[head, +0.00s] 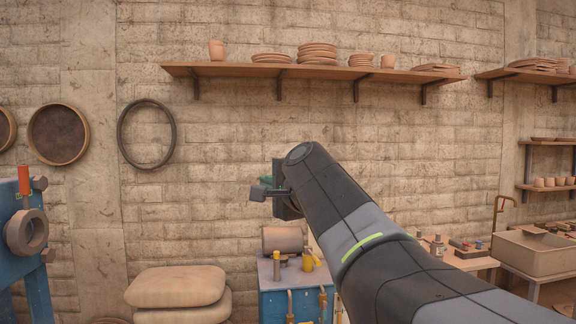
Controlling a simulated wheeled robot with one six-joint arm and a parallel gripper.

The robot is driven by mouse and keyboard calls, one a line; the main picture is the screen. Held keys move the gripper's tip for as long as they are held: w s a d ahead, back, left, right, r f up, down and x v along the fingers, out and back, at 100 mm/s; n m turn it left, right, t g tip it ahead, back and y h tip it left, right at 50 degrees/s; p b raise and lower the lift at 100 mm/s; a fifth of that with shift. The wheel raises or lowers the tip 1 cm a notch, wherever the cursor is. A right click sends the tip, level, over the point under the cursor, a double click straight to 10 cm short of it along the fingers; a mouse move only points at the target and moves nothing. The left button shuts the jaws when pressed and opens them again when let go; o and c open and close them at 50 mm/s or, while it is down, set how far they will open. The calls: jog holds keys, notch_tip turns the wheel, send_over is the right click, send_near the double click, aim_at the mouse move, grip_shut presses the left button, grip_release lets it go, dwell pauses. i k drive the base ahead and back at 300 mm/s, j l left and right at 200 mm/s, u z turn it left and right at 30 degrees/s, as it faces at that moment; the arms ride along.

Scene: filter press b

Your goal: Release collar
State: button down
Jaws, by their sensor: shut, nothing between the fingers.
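A thick grey-brown ring that looks like the collar (26,232) sits on the blue press frame (38,290) at the left edge of the head view. A red-handled lever (24,180) stands upright just above the ring. My gripper (259,192) is in the middle of the picture, raised in front of the brick wall, well to the right of the ring and apart from it. It is shut and empty. My arm hides part of the gripper. The left part of the press is cut off by the picture edge.
Stacked sacks (178,286) lie low between the press and a blue cabinet (284,300) with a cylinder (283,239) and small yellow items on top. A shelf of pottery (310,70) runs along the wall above. The space between my gripper and the press looks open.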

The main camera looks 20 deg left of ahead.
aim_at(16, 232)
jog(key=i+j+u, duration=0.3)
jog(key=u, duration=0.15)
jog(key=i+j+u, duration=0.1)
jog(key=i+u, duration=1.05)
jog(key=u, duration=0.15)
jog(key=i+j+u, duration=0.2)
jog(key=i, duration=0.2)
